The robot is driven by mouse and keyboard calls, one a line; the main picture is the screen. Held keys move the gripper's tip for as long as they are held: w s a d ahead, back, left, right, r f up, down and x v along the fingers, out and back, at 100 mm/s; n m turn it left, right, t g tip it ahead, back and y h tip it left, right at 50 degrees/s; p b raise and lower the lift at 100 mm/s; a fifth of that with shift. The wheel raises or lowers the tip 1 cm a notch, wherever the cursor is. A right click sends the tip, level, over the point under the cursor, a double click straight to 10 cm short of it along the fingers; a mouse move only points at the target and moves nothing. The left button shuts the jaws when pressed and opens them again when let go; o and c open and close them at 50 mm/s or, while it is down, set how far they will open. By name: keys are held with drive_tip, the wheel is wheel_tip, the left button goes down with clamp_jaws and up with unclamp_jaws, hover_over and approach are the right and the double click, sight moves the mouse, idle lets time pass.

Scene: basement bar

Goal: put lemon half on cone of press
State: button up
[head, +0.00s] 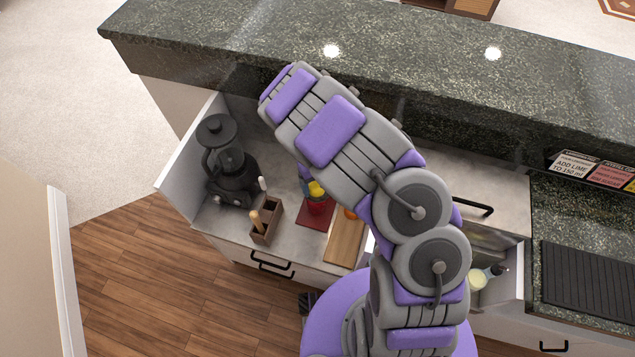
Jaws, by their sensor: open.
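A small red thing (318,206), which looks like the press, stands on a dark red mat (308,222) on the lower counter. A rounded yellow piece (316,189), which looks like the lemon half, shows at its top. I cannot tell whether it rests on the cone or is only above it. My arm covers the area just behind and to the right. A bluish-purple sliver shows beside the yellow piece, but I cannot tell what it is. My gripper's fingers are hidden by my arm.
A black blender (225,160) stands at the left. A wooden holder with tools (266,220) and a wooden board (345,238) flank the mat. The raised dark stone bar top (200,45) runs behind. A black ribbed mat (590,283) lies at right.

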wheel_tip(320, 180, up, 12)
drive_tip(key=w+a+p, duration=0.1)
drive_tip(key=p, duration=0.1)
drive_tip(key=shift+w, duration=0.4)
drive_tip(key=s+d+r+m, duration=0.2)
drive_tip(key=s+d+r, duration=0.3)
drive_tip(key=r, duration=0.4)
drive_tip(key=s+d+r+m, duration=0.2)
drive_tip(key=s+d+r, duration=0.2)
drive_tip(key=s+r, duration=0.6)
drive_tip(key=s, duration=0.6)
drive_tip(key=s+r, duration=0.4)
drive_tip(key=s, duration=0.6)
drive_tip(key=shift+s+d+r+y, duration=0.2)
drive_tip(key=shift+d+y, duration=0.1)
drive_tip(key=shift+d, duration=0.15)
